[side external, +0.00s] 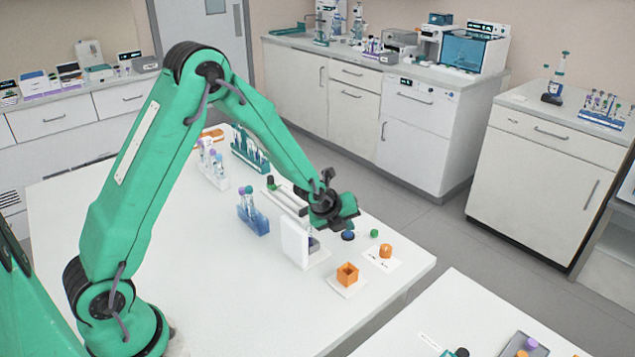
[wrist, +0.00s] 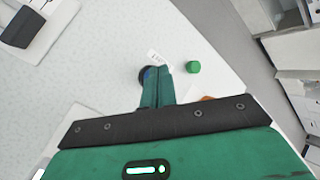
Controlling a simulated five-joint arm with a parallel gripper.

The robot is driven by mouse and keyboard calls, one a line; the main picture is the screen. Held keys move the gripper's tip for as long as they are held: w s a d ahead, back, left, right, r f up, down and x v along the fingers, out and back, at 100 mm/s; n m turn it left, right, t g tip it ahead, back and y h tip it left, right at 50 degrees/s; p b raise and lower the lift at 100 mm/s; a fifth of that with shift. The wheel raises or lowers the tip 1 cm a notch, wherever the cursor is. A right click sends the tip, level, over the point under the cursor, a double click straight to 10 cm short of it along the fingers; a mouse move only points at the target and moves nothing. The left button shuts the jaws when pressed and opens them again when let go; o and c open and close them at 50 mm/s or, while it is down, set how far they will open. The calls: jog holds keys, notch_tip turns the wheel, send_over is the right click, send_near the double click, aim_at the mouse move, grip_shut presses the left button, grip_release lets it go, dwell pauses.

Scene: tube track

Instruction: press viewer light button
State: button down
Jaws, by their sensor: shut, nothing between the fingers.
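A round dark button with blue on it (side external: 348,236) sits on the table to the right of a white upright panel (side external: 294,241), which looks like the viewer. My gripper (side external: 349,218) is shut and empty, pointing down just above the button. In the wrist view, my closed fingers (wrist: 157,90) cover much of the button (wrist: 145,73), and its dark edge shows at their left. I cannot tell whether the fingertips touch it. A small printed label (wrist: 157,56) lies beside the button.
A green cap (side external: 374,233) lies close by, right of the fingers in the wrist view (wrist: 193,67). A blue tube rack (side external: 253,219) is left of the panel.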

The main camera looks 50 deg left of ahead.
aim_at(346, 234)
jog(key=shift+r, duration=0.65)
notch_tip(346, 234, up, 6)
jog(key=shift+f, duration=0.1)
dwell(0.9)
